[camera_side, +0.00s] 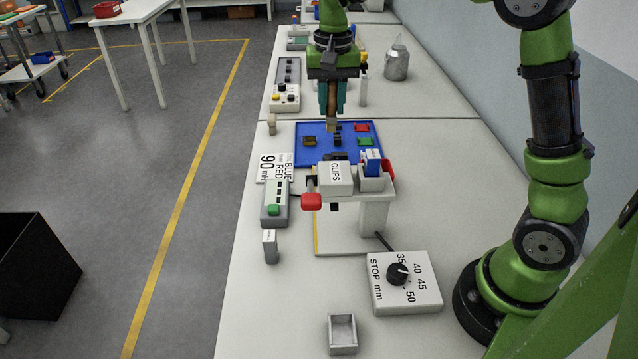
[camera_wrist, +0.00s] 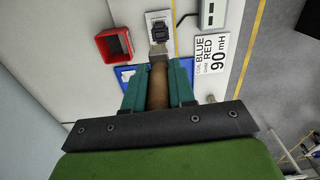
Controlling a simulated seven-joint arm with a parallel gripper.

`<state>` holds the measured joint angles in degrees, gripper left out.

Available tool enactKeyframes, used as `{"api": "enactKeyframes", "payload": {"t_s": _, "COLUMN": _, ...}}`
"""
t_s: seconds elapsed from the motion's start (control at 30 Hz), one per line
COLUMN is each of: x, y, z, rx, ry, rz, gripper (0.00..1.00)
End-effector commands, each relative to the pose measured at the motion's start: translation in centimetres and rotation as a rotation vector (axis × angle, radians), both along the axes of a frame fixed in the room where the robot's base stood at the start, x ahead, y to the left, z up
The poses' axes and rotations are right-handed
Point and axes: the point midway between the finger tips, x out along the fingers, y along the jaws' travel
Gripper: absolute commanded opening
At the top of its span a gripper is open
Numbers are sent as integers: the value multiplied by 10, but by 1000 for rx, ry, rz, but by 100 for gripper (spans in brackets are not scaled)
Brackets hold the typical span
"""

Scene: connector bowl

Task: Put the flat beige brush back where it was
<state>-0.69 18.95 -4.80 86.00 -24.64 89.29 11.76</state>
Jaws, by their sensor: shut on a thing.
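My gripper (camera_side: 331,100) points down above the far part of the blue tray (camera_side: 303,158), its teal fingers shut on a brush. The brush has a brown handle (camera_wrist: 158,88) and a flat beige-grey tip (camera_side: 331,123). The tip points down, out past the fingers; the tip also shows in the wrist view (camera_wrist: 158,50). In the side view the tip is above the tray, near small black parts (camera_side: 337,140); I cannot tell whether it touches anything. The fingers hide much of the handle.
The tray holds red pieces (camera_side: 362,127) and other coloured pieces. In front stand a white CLIPS box (camera_side: 335,178), a blue block (camera_side: 372,160) and a red knob (camera_side: 311,201). A STOP dial box (camera_side: 420,297) and small grey box (camera_side: 342,348) are nearer. Table is clear at front left.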

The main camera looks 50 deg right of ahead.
Motion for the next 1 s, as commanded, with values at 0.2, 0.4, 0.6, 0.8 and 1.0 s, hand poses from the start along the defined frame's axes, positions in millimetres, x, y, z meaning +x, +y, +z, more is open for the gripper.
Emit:
{"api": "enactKeyframes", "payload": {"t_s": 0.2, "x": 0, "y": 0, "z": 50, "rx": -1, "ry": -2, "rz": -1, "gripper": 0}}
{"api": "enactKeyframes", "payload": {"t_s": 0.4, "x": -4, "y": 11, "z": 73, "rx": 1, "ry": 1, "rz": 41, "gripper": 0}}
{"api": "enactKeyframes", "payload": {"t_s": 0.6, "x": -20, "y": 52, "z": 76, "rx": 0, "ry": 1, "rz": 214, "gripper": 0}}
{"api": "enactKeyframes", "payload": {"t_s": 0.8, "x": -53, "y": 109, "z": 81, "rx": -1, "ry": 0, "rz": 481, "gripper": 0}}
{"api": "enactKeyframes", "payload": {"t_s": 1.0, "x": -118, "y": 181, "z": 84, "rx": -4, "ry": -2, "rz": 881, "gripper": 0}}
